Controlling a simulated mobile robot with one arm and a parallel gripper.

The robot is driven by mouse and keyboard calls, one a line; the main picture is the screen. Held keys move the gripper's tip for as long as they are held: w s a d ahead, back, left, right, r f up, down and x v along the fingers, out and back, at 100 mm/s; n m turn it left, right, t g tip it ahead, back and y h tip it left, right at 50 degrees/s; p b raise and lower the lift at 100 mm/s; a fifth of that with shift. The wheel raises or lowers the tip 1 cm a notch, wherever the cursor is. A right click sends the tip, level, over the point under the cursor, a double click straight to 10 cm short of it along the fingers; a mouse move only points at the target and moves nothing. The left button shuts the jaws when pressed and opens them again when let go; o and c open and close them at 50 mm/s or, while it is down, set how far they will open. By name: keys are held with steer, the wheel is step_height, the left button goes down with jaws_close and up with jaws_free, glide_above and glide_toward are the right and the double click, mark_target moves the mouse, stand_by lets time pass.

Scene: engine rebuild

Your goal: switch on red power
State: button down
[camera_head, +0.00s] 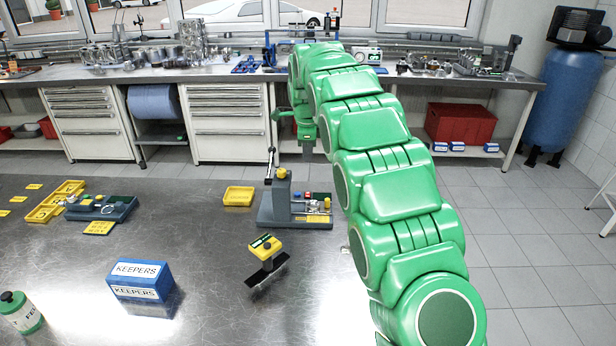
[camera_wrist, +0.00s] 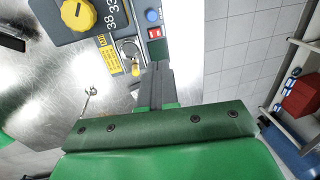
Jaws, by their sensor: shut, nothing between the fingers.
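The red switch (camera_wrist: 155,33) shows in the wrist view as a small red and white rectangle on a grey device. A round blue button (camera_wrist: 152,15) sits beside it. The grey device (camera_head: 290,218) stands on the metal table in the head view, with a yellow knob on top; the knob (camera_wrist: 78,14) also shows at the top left of the wrist view. My gripper (camera_wrist: 158,64) is shut and empty, its fingertips just below the red switch in the picture. Whether they touch the panel cannot be told. In the head view my gripper (camera_head: 307,153) hangs behind the device.
A loose metal part (camera_wrist: 90,98) lies near my fingers. Open floor lies to the right.

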mark_target(308, 197)
steer(key=f, duration=0.4)
steer(key=w+f, duration=0.1)
steer(key=f, duration=0.4)
steer(key=w+f, duration=0.1)
steer(key=f, duration=0.3)
steer(key=shift+w+f, duration=0.15)
steer(key=shift+f, duration=0.2)
steer(key=shift+w+f+g, duration=0.25)
steer(key=shift+f+g, duration=0.05)
steer(key=shift+g, duration=0.2)
steer(key=shift+s+f, duration=0.1)
steer(key=shift+s, duration=0.1)
steer(key=shift+s, duration=0.8)
steer(key=shift+f, duration=0.1)
step_height(308, 197, up, 15)
steer(key=shift+s, duration=0.45)
steer(key=shift+t, duration=0.5)
stand_by(0.5)
